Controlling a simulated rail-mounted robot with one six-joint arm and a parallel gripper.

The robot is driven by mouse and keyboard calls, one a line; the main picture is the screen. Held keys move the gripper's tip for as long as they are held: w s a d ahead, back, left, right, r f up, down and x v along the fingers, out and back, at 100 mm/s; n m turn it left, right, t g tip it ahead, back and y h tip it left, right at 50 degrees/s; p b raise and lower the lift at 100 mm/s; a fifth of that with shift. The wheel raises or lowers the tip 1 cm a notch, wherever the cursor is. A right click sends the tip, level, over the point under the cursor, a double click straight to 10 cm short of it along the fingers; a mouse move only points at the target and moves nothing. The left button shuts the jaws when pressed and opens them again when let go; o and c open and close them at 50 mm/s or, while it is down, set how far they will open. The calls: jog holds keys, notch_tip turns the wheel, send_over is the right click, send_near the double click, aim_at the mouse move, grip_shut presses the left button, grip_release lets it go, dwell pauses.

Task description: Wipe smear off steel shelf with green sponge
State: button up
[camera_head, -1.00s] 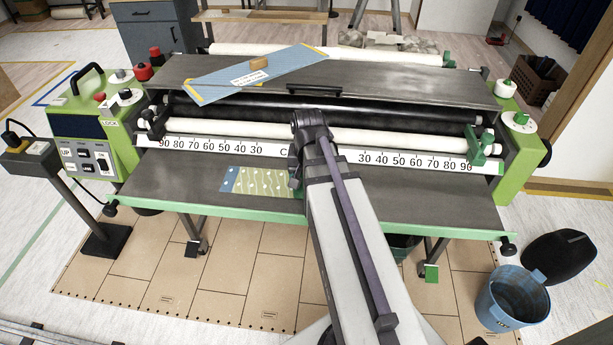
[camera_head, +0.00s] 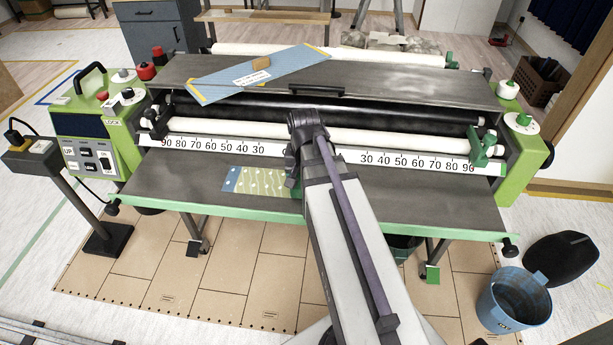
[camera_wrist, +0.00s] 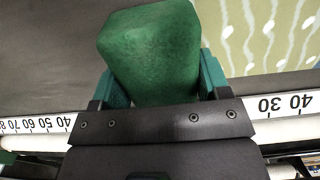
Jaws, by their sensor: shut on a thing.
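The green sponge (camera_wrist: 150,45) is a block held between the green fingers of my gripper (camera_wrist: 158,80) in the wrist view. The fingers are shut on its two sides. The dark steel shelf (camera_head: 420,205) is the flat front surface of the machine in the head view. It also shows beyond the sponge in the wrist view (camera_wrist: 45,50). In the head view my arm covers the sponge and most of the gripper, just right of a patterned wallpaper piece. I cannot make out a smear on the visible shelf; contact between sponge and shelf is unclear.
The green patterned wallpaper piece (camera_head: 262,181) with a blue edge lies on the shelf, left of my arm. A white number scale (camera_head: 205,146) and white roller (camera_head: 390,137) run behind. A blue sheet (camera_head: 258,74) lies on the upper cover. The shelf's right side is clear.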

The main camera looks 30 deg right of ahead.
aim_at(262, 182)
jog(key=shift+w+a, duration=1.3)
jog(key=shift+a, duration=0.3)
jog(key=shift+w+a, duration=0.4)
jog(key=shift+a, duration=0.1)
jog(key=shift+w, duration=0.1)
jog(key=shift+w+a+f, duration=0.1)
jog(key=shift+w+a, duration=0.7)
jog(key=shift+a, duration=0.25)
jog(key=shift+w+a, duration=1.25)
jog(key=shift+a, duration=0.3)
